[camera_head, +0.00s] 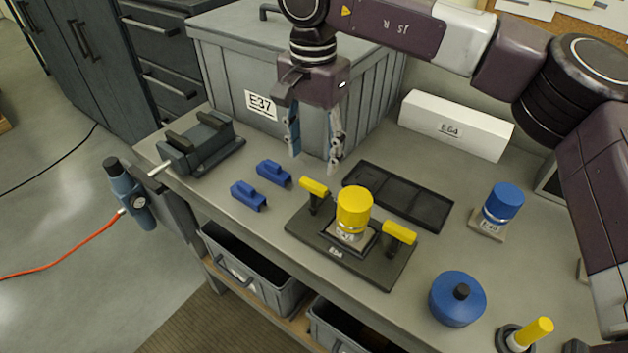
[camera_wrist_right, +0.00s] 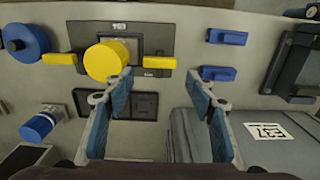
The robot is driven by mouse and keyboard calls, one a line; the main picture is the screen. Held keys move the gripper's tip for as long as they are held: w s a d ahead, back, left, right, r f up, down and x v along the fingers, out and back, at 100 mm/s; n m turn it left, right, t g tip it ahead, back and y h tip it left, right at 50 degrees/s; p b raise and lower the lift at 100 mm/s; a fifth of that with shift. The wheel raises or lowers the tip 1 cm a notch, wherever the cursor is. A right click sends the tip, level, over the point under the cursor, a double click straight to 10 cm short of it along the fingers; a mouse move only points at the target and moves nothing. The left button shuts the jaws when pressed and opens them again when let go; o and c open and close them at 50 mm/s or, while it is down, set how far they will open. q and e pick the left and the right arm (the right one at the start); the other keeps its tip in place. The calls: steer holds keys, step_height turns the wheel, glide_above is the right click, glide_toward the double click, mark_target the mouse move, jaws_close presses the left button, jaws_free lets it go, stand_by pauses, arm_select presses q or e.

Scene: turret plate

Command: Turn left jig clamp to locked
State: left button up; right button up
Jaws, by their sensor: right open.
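The jig is a dark plate (camera_head: 372,267) on the bench with a yellow-capped cylinder (camera_head: 354,208) in its middle. The left jig clamp (camera_head: 313,187) has a yellow bar handle on a dark post, left of the cylinder. The right clamp (camera_head: 400,233) looks alike. In the wrist view the left clamp handle (camera_wrist_right: 159,62) lies beside the cylinder, its bar running across the picture. My right gripper (camera_head: 314,158) is open and empty, above and behind the left clamp. Its fingers (camera_wrist_right: 158,88) show apart, with nothing between them. My left gripper is not in view.
A grey bin (camera_head: 220,65) labelled E37 stands close behind my gripper. Two blue blocks (camera_head: 248,196) lie left of the jig, and a dark tray (camera_head: 426,207) lies behind it. A blue round pot (camera_head: 457,300) and a blue-capped cylinder (camera_head: 503,203) stand to the right.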

mark_target(314, 184)
step_height(314, 184, down, 6)
steer(key=shift+r+p, duration=0.1)
steer(key=shift+p, duration=0.75)
steer(key=shift+f, duration=0.45)
steer(key=shift+s, duration=0.1)
